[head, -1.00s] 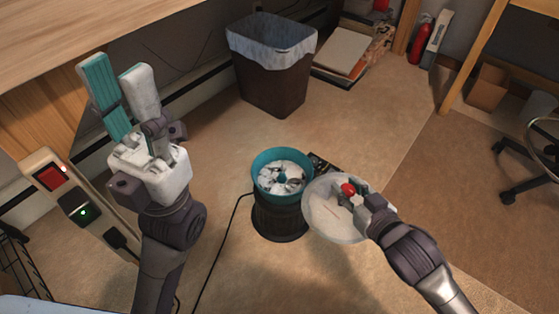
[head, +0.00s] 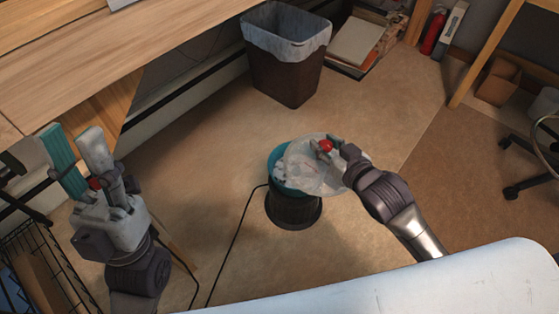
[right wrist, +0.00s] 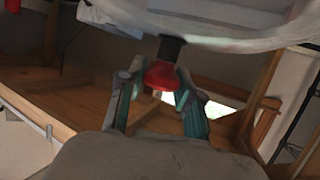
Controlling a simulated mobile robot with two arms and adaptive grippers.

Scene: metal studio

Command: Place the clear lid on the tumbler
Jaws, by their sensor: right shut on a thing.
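The tumbler is a teal bowl (head: 276,163) on a dark ribbed base (head: 292,208), standing on the floor in the middle of the head view. The clear lid (head: 314,176) overlaps the right part of the bowl and is offset to the right; I cannot tell whether it touches the rim. My right gripper (head: 332,147) is shut on the lid's red knob (head: 325,146). The right wrist view shows the knob (right wrist: 160,76) between the fingers, with the lid (right wrist: 235,38) across the top. My left gripper (head: 80,160) is open and empty at the far left, away from the tumbler.
A lined waste bin (head: 288,72) stands behind the tumbler. A wooden desk (head: 130,65) fills the upper left. A wire basket (head: 35,262) is at lower left. A black cord (head: 238,232) runs from the tumbler.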

